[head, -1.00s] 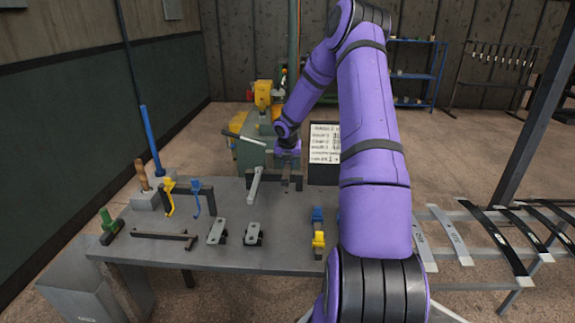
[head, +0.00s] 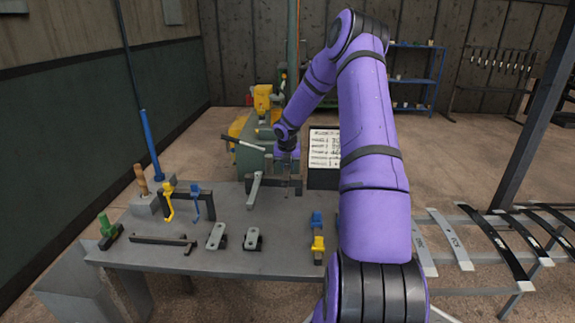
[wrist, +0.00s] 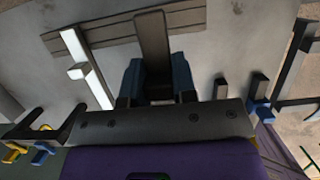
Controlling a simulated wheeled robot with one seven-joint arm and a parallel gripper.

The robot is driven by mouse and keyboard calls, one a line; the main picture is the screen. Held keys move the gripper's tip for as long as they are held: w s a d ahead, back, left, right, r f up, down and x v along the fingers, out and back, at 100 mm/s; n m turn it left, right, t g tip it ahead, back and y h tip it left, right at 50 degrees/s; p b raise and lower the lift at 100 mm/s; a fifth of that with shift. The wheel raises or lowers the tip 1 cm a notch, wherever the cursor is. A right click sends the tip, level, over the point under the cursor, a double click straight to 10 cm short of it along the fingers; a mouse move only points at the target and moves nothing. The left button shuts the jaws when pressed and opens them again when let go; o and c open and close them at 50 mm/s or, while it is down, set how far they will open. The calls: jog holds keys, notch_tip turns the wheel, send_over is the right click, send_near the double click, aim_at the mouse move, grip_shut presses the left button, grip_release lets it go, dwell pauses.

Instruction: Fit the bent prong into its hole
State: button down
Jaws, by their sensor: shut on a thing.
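In the head view my gripper (head: 288,172) hangs over the back of the grey bench, pointing down. In the wrist view its two dark blue fingers (wrist: 158,82) are closed on a grey flat-sided bar (wrist: 153,42). The bar's far end overlaps a long brown-grey strip (wrist: 125,30) on the bench; I cannot tell whether they touch. In the head view only a thin dark piece shows below the gripper, so the bar's bend is not clear. No hole can be made out.
A pale lever bar (head: 254,190) lies just left of the gripper. Yellow (head: 168,203) and blue (head: 195,203) hooks hang on a dark stand to the left. Two grey plates (head: 216,236) (head: 253,240) and a blue-and-yellow pair (head: 317,232) stand in front. A green machine (head: 255,160) is behind.

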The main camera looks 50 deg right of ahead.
jog(key=shift+f, duration=3.1)
dwell(2.1)
jog(key=c, duration=0.8)
grip_release()
jog(key=shift+c, duration=0.2)
jog(key=v, duration=1)
jog(key=shift+r, duration=0.4)
